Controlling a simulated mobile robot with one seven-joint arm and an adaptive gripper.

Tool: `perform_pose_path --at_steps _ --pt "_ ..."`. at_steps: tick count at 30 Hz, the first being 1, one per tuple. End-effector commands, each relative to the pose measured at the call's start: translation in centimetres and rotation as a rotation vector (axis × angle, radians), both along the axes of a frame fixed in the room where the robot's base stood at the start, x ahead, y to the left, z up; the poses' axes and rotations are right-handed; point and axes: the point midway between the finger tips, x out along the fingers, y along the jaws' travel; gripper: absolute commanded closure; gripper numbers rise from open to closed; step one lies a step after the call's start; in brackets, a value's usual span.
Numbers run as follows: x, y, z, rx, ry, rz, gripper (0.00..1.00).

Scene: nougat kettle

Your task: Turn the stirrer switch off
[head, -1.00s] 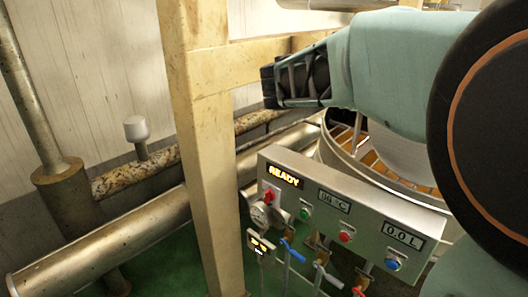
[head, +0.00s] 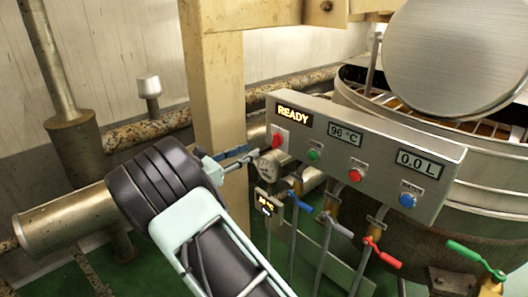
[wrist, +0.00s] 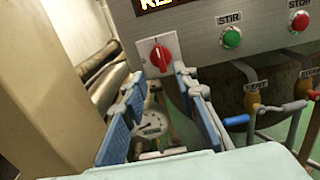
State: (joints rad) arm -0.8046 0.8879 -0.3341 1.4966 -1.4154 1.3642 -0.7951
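A red rotary knob (head: 277,140) on a white plate sits at the left end of the grey control panel (head: 440,199), below the READY display. It also shows in the wrist view (wrist: 160,56), with its pale mark roughly upright. A green button (wrist: 232,38) labelled STIR is to its right, then a red button (wrist: 300,21) labelled STOP. No label reads on the knob. My gripper (head: 238,157) is just left of the panel. In the wrist view my gripper (wrist: 164,105) is open and empty, its blue-padded fingers below the knob, apart from it.
A round gauge (wrist: 152,123) shows between my fingers. Blue (head: 300,202), grey and red (head: 382,254) valve levers hang below the panel. A beige post (head: 216,100) stands left of the panel. The large kettle (head: 460,175) is behind it.

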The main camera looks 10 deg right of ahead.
Motion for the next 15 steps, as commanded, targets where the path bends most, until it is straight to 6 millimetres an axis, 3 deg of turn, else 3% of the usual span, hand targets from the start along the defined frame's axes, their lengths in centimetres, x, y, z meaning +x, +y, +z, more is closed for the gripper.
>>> perform_pose_path --at_steps 5,15 --pt "0.9 -1.2 -0.4 0.002 0.003 -0.001 0.73" --pt "4.6 -6.4 -0.4 0.002 0.001 -0.001 0.73"
